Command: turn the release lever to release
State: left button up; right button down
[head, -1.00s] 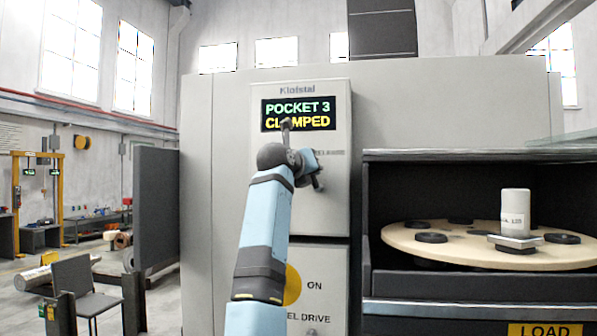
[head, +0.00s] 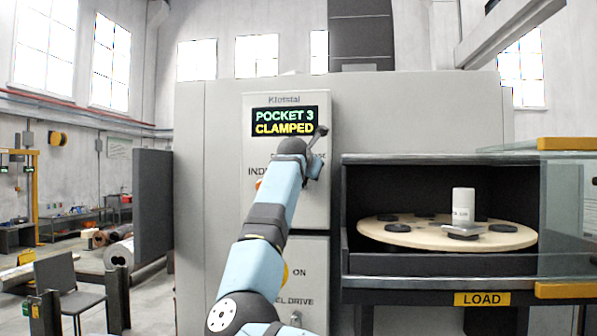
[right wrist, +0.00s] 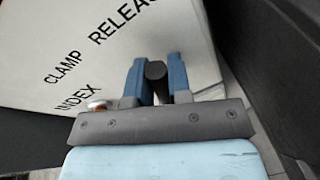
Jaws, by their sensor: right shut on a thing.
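The release lever (head: 319,133) shows in the head view as a dark bar leaning up to the right, beside the display's lower right corner. Its pivot is hidden behind my right wrist. In the right wrist view my right gripper (right wrist: 156,63) has its blue fingers on both sides of the lever's dark round grip (right wrist: 156,71), shut on it. The panel (right wrist: 100,25) there carries the words CLAMP, RELEASE and INDEX. In the head view my right gripper (head: 313,166) is partly hidden by its own wrist. The display (head: 284,121) reads POCKET 3 CLAMPED. My left gripper is not in view.
An orange button (right wrist: 97,105) sits by INDEX. To the right, a round turntable (head: 390,232) carries black rings and a white cylinder (head: 463,204) inside an open bay. A yellow LOAD sign (head: 484,299) and glass panel (head: 567,220) are nearby. A chair (head: 68,280) stands left.

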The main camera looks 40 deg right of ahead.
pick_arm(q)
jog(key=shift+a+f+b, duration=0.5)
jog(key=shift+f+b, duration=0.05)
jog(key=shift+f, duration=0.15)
pick_arm(e)
jog(key=shift+s+d+f+m, duration=0.25)
jog(key=shift+f+m, duration=0.05)
jog(key=shift+m, duration=0.3)
pick_arm(q)
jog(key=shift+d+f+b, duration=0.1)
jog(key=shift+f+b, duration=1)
jog(key=shift+b, duration=0.05)
pick_arm(e)
jog(key=shift+s+d+f+m+t+y, duration=0.25)
jog(key=shift+m+t+y, duration=0.1)
jog(key=shift+m, duration=0.3)
jog(key=shift+s+d+f+m+t+y, duration=0.1)
jog(key=shift+s+m+t+y, duration=0.2)
jog(key=shift+m, duration=0.35)
jog(key=shift+w, duration=0.1)
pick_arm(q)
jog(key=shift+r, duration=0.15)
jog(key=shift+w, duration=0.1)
pick_arm(e)
jog(key=c, duration=1.2)
grip_release()
jog(key=shift+o, duration=0.7)
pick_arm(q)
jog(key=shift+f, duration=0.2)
